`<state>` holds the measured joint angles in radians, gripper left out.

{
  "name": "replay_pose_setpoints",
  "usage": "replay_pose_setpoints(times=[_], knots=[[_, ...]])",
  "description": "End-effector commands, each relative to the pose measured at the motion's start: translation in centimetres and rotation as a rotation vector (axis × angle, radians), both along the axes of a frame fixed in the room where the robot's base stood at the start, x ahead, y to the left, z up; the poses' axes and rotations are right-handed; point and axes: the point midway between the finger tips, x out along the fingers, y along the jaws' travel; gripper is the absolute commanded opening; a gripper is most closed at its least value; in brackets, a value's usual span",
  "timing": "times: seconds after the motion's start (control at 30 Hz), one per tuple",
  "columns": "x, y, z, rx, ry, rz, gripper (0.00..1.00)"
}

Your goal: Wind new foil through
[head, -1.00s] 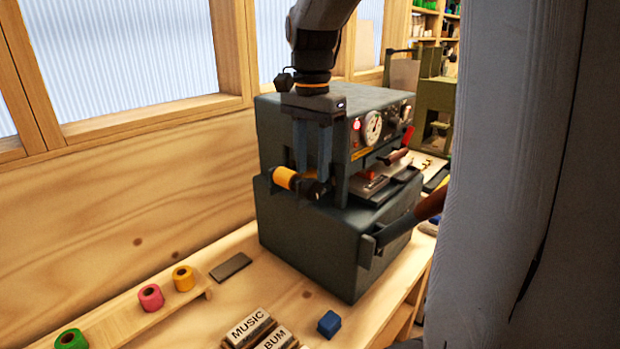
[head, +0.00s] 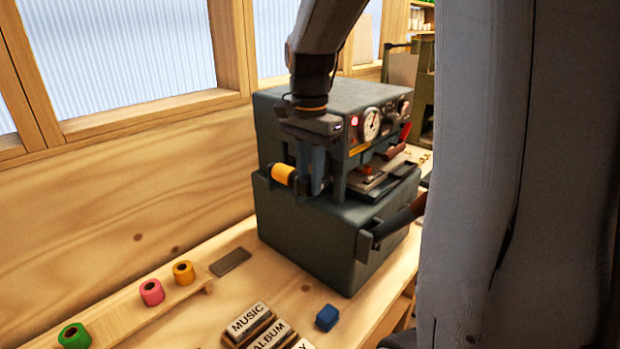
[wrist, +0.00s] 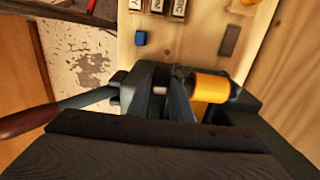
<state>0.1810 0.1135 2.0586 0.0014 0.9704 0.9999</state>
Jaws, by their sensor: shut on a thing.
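A yellow foil roll (head: 284,174) sits on the left side of the dark foil machine (head: 305,235). It also shows in the wrist view (wrist: 211,87). My gripper (head: 317,188) is down at the machine's front left corner, just right of this roll. Its fingers (wrist: 162,82) are shut on a small part beside the roll. The fingers mostly hide that part; only a pale bit shows between them in the wrist view. I cannot make out any loose foil strip.
A wooden rail (head: 115,325) holds a green roll (head: 74,336), a pink roll (head: 151,292) and an orange-yellow roll (head: 184,272). Lettered blocks (head: 250,322), a blue block (head: 327,317) and a dark plate (head: 230,262) lie on the bench. A lever (head: 400,220) juts from the machine's front.

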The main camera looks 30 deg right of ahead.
Motion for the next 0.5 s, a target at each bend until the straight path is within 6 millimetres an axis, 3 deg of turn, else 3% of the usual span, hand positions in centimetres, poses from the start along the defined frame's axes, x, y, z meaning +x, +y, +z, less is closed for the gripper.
replay_pose_setpoints(times=[0.5], knots=[[0.09, -0.53, 0.07, 0.233, 0.099, -0.002, 0.00]])
